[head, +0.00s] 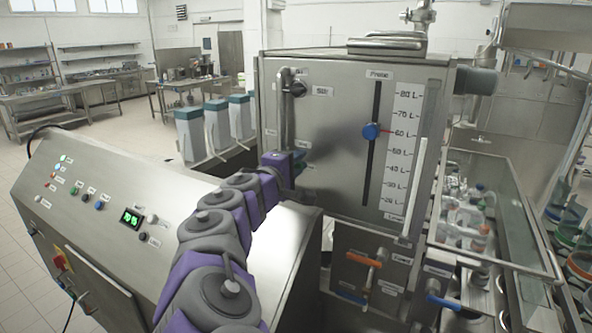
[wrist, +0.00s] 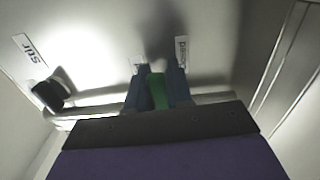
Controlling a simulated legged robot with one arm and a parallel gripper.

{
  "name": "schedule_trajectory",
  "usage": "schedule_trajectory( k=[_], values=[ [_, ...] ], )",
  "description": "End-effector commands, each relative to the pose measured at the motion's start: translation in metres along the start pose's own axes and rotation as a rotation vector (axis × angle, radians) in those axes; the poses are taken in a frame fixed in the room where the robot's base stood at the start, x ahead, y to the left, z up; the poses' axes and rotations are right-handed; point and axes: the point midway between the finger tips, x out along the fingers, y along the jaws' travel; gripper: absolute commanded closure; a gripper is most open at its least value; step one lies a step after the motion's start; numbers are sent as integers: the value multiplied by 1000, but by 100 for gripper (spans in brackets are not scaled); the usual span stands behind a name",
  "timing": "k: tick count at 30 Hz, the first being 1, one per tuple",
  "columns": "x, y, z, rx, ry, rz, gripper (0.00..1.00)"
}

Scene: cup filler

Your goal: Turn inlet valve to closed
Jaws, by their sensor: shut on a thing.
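A green handle (wrist: 158,95), which appears to be the inlet valve, sits between the two blue fingers of my gripper (wrist: 158,82) in the wrist view. The fingers are shut on it, close to the tank's metal face. Two small labels (wrist: 181,50) stand beyond the fingertips; their words are hard to read. In the head view my gripper (head: 299,160) is at the left part of the steel tank (head: 335,150), below the black stir knob (head: 298,89). There the handle is mostly hidden by my arm, so its exact angle cannot be told.
The tank front carries a blue probe slider (head: 371,131) and a litre scale (head: 402,140). Orange (head: 363,260) and blue (head: 443,302) valve handles are lower right. A sloped control panel (head: 110,210) lies left, under my arm. A glass-covered conveyor (head: 490,210) is at right.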

Motion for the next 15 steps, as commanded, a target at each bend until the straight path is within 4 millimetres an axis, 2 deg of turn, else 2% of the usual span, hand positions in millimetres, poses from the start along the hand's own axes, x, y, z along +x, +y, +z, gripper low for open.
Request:
schedule_trajectory(
  k=[1,15],
  values=[
    [1,-6,0,12,-3,-4,100],
    [1,-8,0,58,-3,-8,100]
  ],
)
